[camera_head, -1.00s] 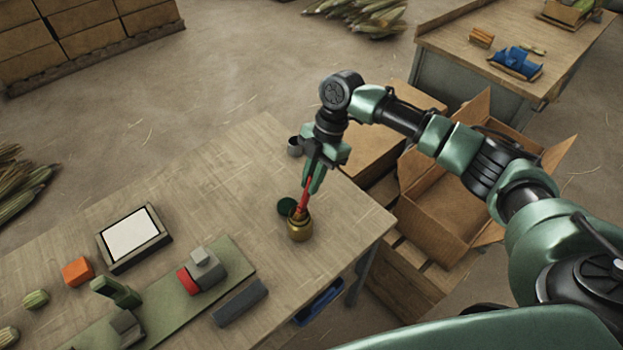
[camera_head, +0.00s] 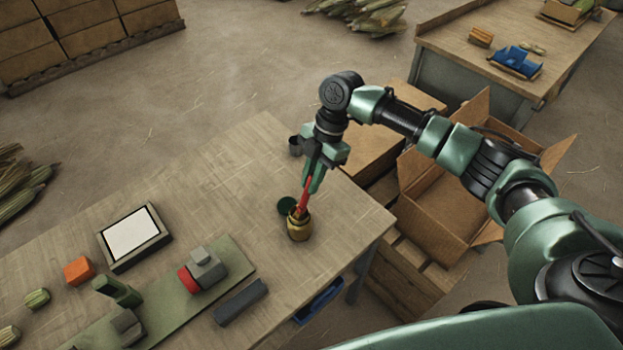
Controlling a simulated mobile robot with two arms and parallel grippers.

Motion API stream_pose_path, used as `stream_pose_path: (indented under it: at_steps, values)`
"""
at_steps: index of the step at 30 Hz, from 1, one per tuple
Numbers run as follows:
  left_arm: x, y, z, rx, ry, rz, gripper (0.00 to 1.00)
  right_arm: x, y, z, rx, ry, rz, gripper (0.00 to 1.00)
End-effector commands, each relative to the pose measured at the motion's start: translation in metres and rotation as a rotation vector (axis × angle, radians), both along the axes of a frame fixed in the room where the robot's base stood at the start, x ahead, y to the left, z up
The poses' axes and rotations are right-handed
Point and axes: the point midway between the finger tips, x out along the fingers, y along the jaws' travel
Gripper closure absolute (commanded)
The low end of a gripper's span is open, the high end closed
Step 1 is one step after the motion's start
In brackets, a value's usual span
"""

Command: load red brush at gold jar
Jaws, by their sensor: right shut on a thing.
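The gold jar (camera_head: 299,229) stands upright near the right end of the wooden workbench (camera_head: 235,165). A dark green round lid or disc (camera_head: 287,206) lies just behind it. My right gripper (camera_head: 310,182) points down above the jar and is shut on the red brush (camera_head: 302,203). The brush is slightly tilted, and its lower end is inside the jar mouth, so its tip is hidden. My left gripper is not in view.
A small dark cup (camera_head: 296,146) stands behind the gripper. On the bench's left are a white-faced tray (camera_head: 134,237), an orange block (camera_head: 78,270), a green fixture board (camera_head: 165,310) and a dark grey bar (camera_head: 241,302). Open cardboard boxes (camera_head: 440,210) stand beyond the right edge.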

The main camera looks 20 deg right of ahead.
Motion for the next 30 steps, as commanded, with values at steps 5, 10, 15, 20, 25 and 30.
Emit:
stream_pose_path:
  at_steps: [5, 10, 15, 20, 25, 30]
  values:
    - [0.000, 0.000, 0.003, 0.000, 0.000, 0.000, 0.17, -0.002, 0.000, 0.000, -0.004, 0.007, 0.002, 1.00]
    - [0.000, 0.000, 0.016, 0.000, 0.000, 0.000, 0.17, -0.002, 0.000, 0.014, -0.003, 0.005, 0.001, 1.00]
    - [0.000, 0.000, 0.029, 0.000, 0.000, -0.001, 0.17, -0.001, 0.000, 0.029, -0.002, 0.004, 0.002, 1.00]
    - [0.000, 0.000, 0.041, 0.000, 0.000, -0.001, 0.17, -0.001, 0.000, 0.042, -0.001, 0.004, 0.001, 1.00]
    - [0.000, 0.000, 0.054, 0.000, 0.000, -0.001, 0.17, -0.001, 0.000, 0.056, -0.001, 0.003, 0.001, 1.00]
    - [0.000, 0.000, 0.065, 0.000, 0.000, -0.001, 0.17, -0.001, 0.000, 0.069, -0.001, 0.002, 0.001, 1.00]
